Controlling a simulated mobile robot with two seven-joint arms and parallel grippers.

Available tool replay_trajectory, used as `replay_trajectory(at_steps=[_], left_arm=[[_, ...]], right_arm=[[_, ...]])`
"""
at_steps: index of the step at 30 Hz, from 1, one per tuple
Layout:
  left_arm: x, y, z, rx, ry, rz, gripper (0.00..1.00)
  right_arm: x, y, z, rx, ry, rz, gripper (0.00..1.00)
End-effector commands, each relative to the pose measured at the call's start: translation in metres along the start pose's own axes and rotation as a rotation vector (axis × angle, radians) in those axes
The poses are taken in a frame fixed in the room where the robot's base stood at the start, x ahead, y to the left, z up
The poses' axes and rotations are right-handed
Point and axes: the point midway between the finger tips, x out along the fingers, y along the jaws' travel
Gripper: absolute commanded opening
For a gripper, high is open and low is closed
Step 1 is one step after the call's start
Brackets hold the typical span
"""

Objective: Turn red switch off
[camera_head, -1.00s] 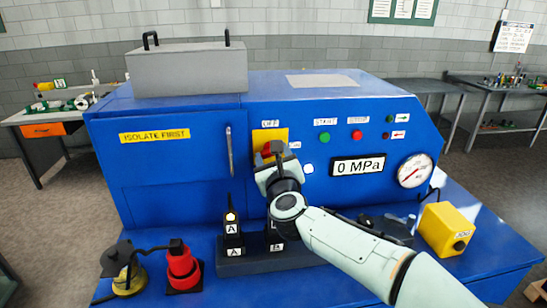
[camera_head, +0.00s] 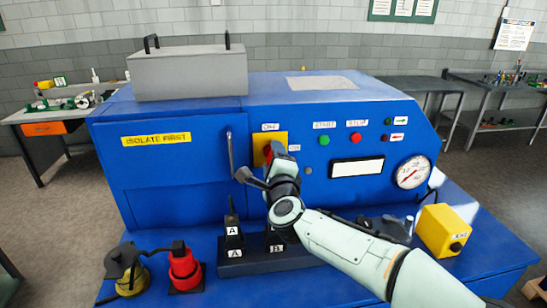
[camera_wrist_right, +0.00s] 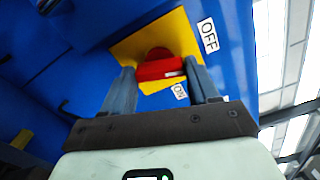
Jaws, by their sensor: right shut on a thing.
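The red switch (camera_head: 268,153) is a rotary knob on a yellow plate (camera_head: 283,138) on the blue machine's front. In the right wrist view, the red knob (camera_wrist_right: 160,66) sits between both fingers of my right gripper (camera_wrist_right: 160,72), which is shut on it. The OFF label (camera_wrist_right: 209,36) and ON label (camera_wrist_right: 179,91) show beside the yellow plate there. In the head view, my right gripper (camera_head: 272,166) covers the lower part of the switch. My left gripper is not in view.
Green (camera_head: 324,140) and red (camera_head: 355,137) buttons, a blank white display (camera_head: 357,168) and a round gauge (camera_head: 412,172) lie right of the switch. A door handle (camera_head: 230,152) is close on the left. Black units (camera_head: 233,237) stand on the ledge below.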

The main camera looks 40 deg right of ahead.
Motion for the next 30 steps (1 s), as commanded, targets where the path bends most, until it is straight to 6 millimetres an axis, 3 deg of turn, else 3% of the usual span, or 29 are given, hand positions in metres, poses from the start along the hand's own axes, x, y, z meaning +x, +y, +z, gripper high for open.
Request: replay_trajectory(at_steps=[13,30], left_arm=[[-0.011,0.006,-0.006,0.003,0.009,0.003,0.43],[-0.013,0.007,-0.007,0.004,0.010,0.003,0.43]], right_arm=[[0.000,-0.001,0.000,-0.269,0.001,0.000,0.29],[0.000,0.000,0.000,-0.329,0.000,-0.001,0.29]])
